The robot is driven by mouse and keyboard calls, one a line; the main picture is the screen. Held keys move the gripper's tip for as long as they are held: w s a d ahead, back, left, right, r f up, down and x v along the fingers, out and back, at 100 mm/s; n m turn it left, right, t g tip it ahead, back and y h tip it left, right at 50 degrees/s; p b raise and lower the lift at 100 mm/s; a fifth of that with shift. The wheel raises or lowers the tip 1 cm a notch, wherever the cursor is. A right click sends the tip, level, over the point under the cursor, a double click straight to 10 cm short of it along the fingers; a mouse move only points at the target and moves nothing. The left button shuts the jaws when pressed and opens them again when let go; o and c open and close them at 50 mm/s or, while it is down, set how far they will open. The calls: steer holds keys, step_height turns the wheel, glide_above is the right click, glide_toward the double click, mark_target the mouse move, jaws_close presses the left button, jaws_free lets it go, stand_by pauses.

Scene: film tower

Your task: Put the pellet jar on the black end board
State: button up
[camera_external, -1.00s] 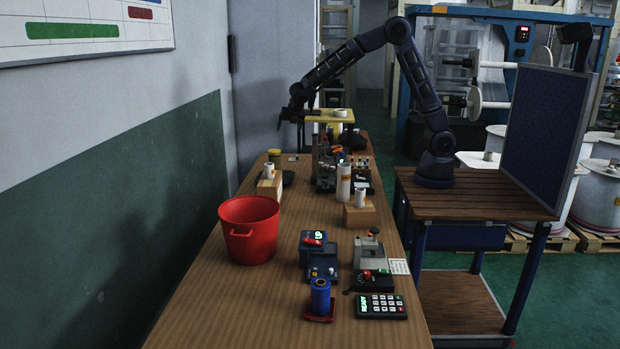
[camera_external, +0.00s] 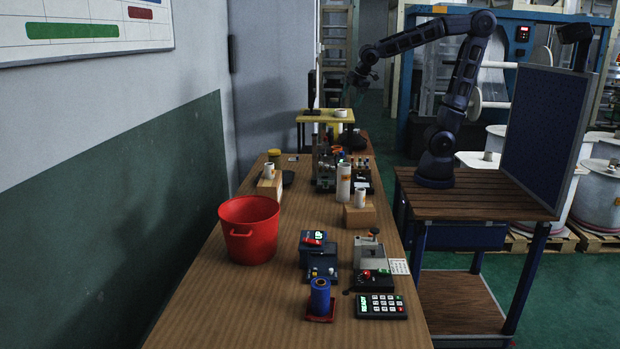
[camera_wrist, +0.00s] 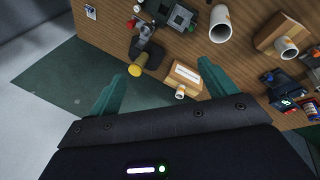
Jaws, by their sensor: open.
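A small yellow-topped jar (camera_external: 274,155), which looks like the pellet jar, stands at the left side of the long table. It also shows in the wrist view (camera_wrist: 136,69). A flat black piece (camera_external: 288,177), apparently the black end board, lies just right of and nearer than the jar. In the wrist view the black piece (camera_wrist: 151,56) is right beside the jar; I cannot tell whether they touch. My gripper (camera_wrist: 162,72) is open and empty, its green fingers apart, high above the table.
A cardboard box (camera_external: 269,188) with a white roll stands close to the black piece. Dark equipment (camera_external: 325,172) is to its right. A yellow stand (camera_external: 325,116) with an upright dark panel (camera_external: 312,92) is farther back. A red bucket (camera_external: 249,232) stands nearer.

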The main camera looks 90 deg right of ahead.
steer(key=s+a+m+y, duration=0.1)
steer(key=s+a+m, duration=0.1)
steer(key=s, duration=0.7)
steer(key=s+a+f+m+y, duration=0.1)
steer(key=s+a+m, duration=0.1)
steer(key=s+m, duration=0.3)
steer(key=shift+s+a+f+m+t, duration=0.2)
steer(key=shift+s+m+t, duration=0.15)
steer(key=shift+s, duration=1.85)
